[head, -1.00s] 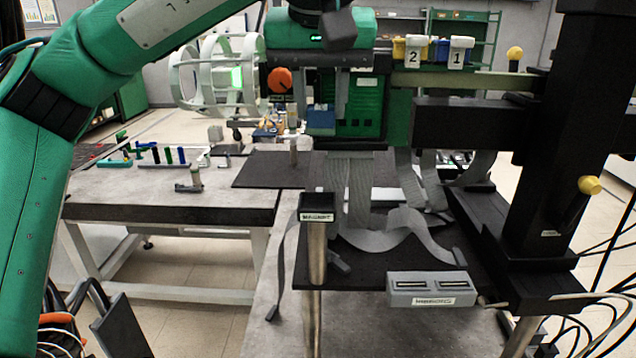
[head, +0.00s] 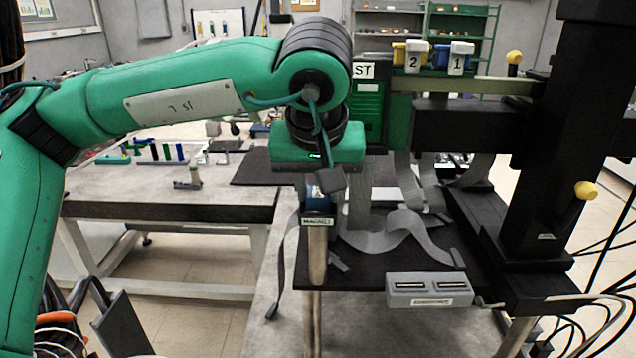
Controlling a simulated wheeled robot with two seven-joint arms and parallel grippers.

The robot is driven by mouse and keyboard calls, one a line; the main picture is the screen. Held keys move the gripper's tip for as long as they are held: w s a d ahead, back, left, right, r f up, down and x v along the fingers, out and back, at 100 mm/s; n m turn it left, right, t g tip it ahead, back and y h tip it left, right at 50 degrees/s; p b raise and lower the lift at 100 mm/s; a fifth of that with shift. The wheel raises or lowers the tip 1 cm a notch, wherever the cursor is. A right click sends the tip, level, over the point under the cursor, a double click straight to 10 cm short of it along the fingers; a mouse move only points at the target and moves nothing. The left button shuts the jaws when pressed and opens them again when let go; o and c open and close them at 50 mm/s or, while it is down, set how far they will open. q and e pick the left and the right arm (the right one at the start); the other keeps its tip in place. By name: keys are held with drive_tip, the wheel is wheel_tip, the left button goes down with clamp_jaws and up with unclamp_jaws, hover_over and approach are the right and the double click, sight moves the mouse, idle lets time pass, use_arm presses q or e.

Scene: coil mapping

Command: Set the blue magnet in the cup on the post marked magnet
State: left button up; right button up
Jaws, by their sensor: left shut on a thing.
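The post marked magnet (head: 317,250) stands upright near the middle of the head view, with a dark cup (head: 317,221) and a white label at its top. My left gripper (head: 319,190) points down right over the cup and is shut on the blue magnet (head: 318,204). Only a small blue part of the magnet shows, between the fingers and the cup's rim. It is in line with the cup; I cannot tell how deep it sits in it. The gripper's body and a dark part hanging in front hide the rest. My right gripper is not in view.
A grey slotted box (head: 430,290) sits on the black board (head: 370,278) right of the post, with grey straps (head: 405,235) behind it. A black upright frame (head: 540,130) stands at the right. A side table (head: 150,200) with small parts is at the left.

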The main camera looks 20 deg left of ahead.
use_arm(q)
drive_tip(key=shift+f, duration=0.15)
drive_tip(key=o, duration=1.1)
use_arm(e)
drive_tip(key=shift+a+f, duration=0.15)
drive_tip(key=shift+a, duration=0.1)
use_arm(q)
drive_tip(key=shift+r, duration=0.3)
drive_tip(key=b+v, duration=0.2)
drive_tip(key=v, duration=0.9)
drive_tip(key=shift+s+r, duration=0.2)
drive_tip(key=shift+r, duration=0.15)
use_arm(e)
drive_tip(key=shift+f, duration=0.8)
use_arm(q)
drive_tip(key=shift+d, duration=0.1)
